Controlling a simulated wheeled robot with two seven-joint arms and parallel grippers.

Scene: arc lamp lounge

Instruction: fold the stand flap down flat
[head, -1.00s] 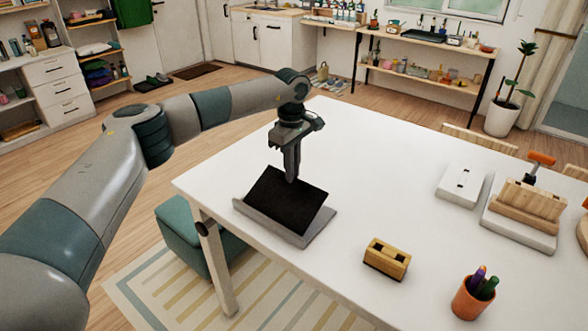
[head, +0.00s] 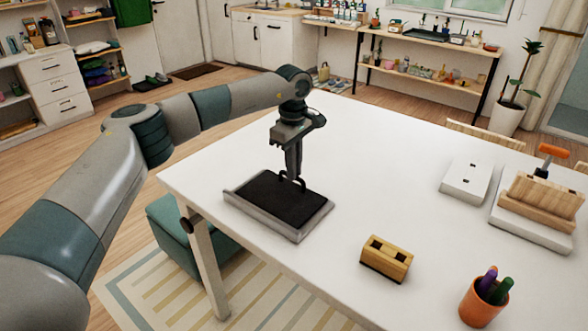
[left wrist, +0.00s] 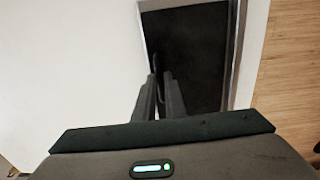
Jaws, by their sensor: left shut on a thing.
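The stand is a grey tray-like base (head: 298,236) on the white table, with a black flap (head: 265,197) lying flat or nearly flat inside its rim. A small dark loop handle (head: 301,184) stands up at the flap's far edge. My left gripper (head: 293,174) points down from above and is shut on this handle. In the left wrist view the fingertips (left wrist: 160,85) are close together over the left edge of the black flap (left wrist: 192,50), and the handle (left wrist: 155,65) shows partly beyond them. My right gripper is out of view.
On the white table (head: 380,170), a wooden block with slots (head: 386,259) and an orange pen cup (head: 480,304) stand to the right. A white box (head: 466,181) and a wooden holder (head: 540,205) stand farther right. The table around the stand is clear.

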